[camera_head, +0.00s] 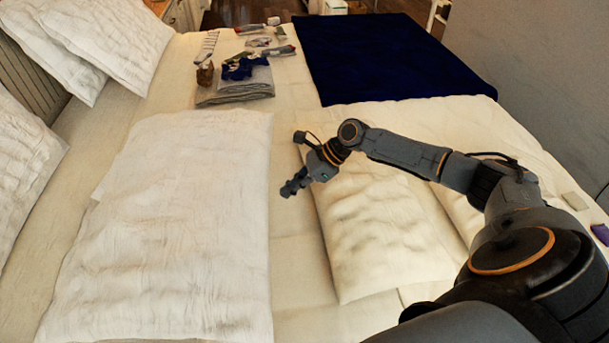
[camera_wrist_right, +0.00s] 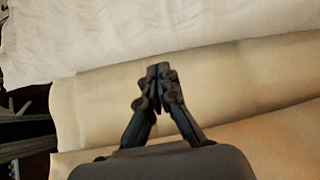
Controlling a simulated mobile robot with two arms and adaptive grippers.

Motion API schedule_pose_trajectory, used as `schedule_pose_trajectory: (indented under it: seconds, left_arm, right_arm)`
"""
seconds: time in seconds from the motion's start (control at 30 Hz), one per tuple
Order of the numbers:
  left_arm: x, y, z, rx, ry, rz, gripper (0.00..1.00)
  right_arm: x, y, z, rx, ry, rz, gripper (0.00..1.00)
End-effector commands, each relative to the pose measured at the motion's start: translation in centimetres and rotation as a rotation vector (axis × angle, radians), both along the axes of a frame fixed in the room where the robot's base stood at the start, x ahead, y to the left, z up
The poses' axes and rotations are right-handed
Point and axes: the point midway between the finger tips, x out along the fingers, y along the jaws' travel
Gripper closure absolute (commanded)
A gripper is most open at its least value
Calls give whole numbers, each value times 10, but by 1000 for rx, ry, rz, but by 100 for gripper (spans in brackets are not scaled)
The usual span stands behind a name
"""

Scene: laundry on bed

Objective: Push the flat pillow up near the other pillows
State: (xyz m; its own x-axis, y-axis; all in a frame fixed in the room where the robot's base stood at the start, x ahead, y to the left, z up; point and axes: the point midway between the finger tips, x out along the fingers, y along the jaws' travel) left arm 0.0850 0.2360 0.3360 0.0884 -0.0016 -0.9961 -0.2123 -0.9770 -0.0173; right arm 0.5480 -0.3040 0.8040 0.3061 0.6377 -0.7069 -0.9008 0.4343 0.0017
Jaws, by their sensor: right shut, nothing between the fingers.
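A white pillow (camera_head: 375,225) lies flat on the bed right of centre in the head view. A larger, wrinkled white flat piece (camera_head: 175,225), pillow or bedding, lies to its left. Other white pillows (camera_head: 110,40) lean at the headboard, upper left, and another pillow (camera_head: 25,165) sits at the left edge. My right gripper (camera_head: 287,188) is shut and empty, above the gap between the flat pillow and the larger white piece. In the right wrist view, its closed fingertips (camera_wrist_right: 160,72) show over cream fabric, with white cloth beyond. My left gripper is not in view.
A grey folded stack (camera_head: 235,92) with dark blue cloth on it and several small items lie toward the far side of the bed. A dark blue blanket (camera_head: 385,58) covers the far right. A bare cream strip (camera_head: 100,150) runs between the larger white piece and headboard pillows.

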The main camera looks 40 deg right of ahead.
Motion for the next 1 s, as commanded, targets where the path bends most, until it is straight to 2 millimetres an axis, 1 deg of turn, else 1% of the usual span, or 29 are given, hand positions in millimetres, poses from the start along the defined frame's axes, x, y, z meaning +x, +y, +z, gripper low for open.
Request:
schedule_pose_trajectory:
  seconds: [0.03, 0.1, 0.23, 0.4, 0.73, 0.87, 1.0]
  left_arm:
    - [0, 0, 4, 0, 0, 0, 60]
    - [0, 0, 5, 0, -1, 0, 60]
    - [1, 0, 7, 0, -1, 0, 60]
    - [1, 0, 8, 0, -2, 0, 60]
    - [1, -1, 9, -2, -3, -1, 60]
    - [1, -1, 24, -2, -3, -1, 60]
    - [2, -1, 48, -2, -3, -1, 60]
  right_arm:
    - [5, 9, 3, 2, -4, 1, 100]
    - [9, 18, 3, 1, -3, 2, 100]
    - [15, 30, 2, 0, -2, 0, 100]
    - [17, 35, 1, 0, -1, -1, 100]
    - [17, 36, 2, 0, 1, -1, 100]
    - [22, 45, 6, 3, -1, -1, 100]
    - [32, 66, 10, 6, 0, 0, 100]
